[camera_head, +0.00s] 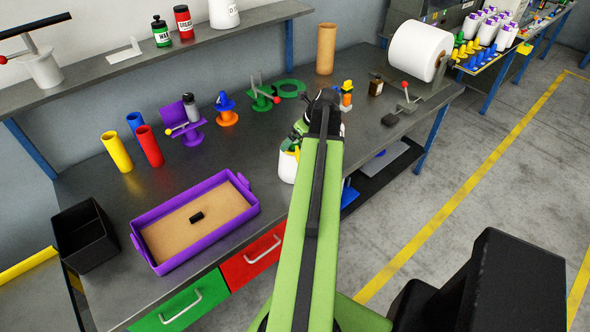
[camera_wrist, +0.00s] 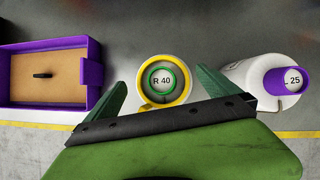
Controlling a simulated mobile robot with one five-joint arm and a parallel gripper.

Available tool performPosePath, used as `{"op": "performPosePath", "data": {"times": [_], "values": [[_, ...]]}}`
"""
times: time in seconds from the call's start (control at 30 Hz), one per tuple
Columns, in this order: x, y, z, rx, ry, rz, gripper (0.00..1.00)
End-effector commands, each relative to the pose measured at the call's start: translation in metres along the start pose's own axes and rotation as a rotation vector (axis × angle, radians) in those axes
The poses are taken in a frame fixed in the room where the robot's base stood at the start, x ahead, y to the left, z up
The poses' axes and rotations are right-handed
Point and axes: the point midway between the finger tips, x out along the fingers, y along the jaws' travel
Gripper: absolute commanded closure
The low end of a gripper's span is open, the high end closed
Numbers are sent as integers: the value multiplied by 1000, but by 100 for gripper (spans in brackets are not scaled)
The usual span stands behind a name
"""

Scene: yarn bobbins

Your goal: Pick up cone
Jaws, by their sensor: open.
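In the wrist view a white cone (camera_wrist: 163,109) with a yellow rim and a green ring marked "R 40" shows from above. My gripper (camera_wrist: 160,81) is open, with one green finger on each side of this cone. I cannot tell whether the fingers touch it. In the head view my gripper (camera_head: 300,132) is above the white cone (camera_head: 288,167) near the front edge of the bench, and my arm hides part of it.
A purple tray (camera_head: 196,263) with a small black piece (camera_head: 196,217) stands left on the bench (camera_head: 105,200). A black bin (camera_head: 85,238) is beside it. Yellow, blue and red tubes (camera_head: 150,147) stand behind. A large white roll (camera_head: 418,50) is at the back right.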

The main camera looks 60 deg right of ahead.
Motion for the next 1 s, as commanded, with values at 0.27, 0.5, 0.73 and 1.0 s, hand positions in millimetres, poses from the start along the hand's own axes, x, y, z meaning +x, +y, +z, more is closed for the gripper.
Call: {"op": "performPosePath", "data": {"times": [0.27,0.5,0.73,1.0], "values": [[14,-1,-2,0,0,0,0],[55,-3,-9,-2,0,0,0],[57,-2,-6,1,0,-1,0],[57,-2,-6,1,0,-1,29]]}}
